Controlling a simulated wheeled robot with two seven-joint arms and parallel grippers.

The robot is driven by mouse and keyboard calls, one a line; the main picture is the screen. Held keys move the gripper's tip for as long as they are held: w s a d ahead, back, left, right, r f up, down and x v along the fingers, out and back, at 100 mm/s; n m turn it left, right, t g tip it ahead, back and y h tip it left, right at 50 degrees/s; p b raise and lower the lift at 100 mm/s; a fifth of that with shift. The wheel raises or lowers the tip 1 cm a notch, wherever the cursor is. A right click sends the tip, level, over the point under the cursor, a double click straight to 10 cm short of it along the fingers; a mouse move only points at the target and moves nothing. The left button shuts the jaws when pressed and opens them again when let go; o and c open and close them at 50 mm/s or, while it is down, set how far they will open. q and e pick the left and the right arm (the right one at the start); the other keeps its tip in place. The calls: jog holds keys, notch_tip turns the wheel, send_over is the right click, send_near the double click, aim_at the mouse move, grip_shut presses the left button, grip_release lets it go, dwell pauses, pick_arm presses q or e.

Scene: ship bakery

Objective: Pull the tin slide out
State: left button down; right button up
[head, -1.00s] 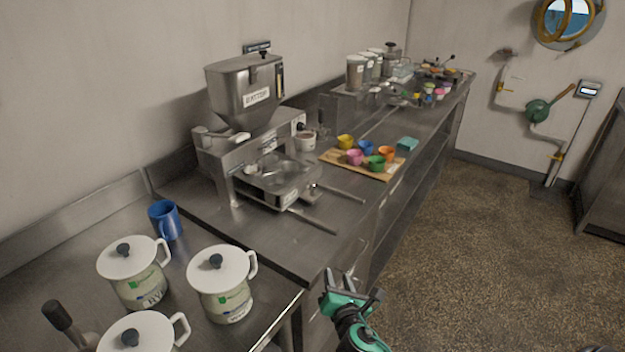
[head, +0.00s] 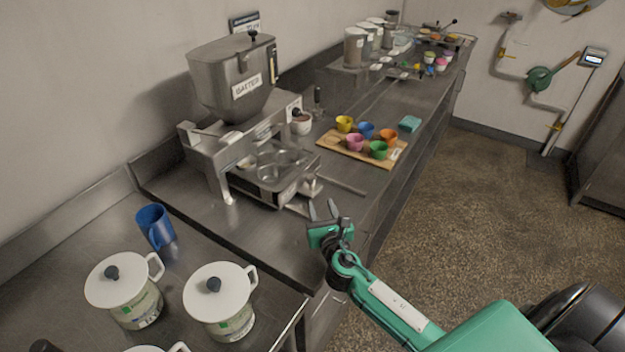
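The tin slide (head: 268,192) is a shallow metal tray in the steel machine, below the hopper (head: 238,85) labelled as batter. Its front faces the counter's open edge, and thin metal bars reach out near it. My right gripper (head: 323,208) is at the counter's front edge, just right of and in front of the slide. Its two fingers point up in the picture and stand apart, with nothing seen between them. It looks clear of the slide, though the depth gap is hard to judge. My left gripper is not in view.
Lidded white pots (head: 219,301) and a blue mug (head: 155,229) stand at the front left. A wooden board (head: 338,150) with several coloured cups lies right of the machine. More containers stand at the back. The floor (head: 480,220) right of the counter is clear.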

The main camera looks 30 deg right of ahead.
aim_at(312, 181)
jog(key=p+x, duration=0.1)
jog(key=x, duration=1)
jog(key=shift+f, duration=0.1)
jog(key=shift+s, duration=0.1)
jog(key=shift+c, duration=0.2)
grip_shut()
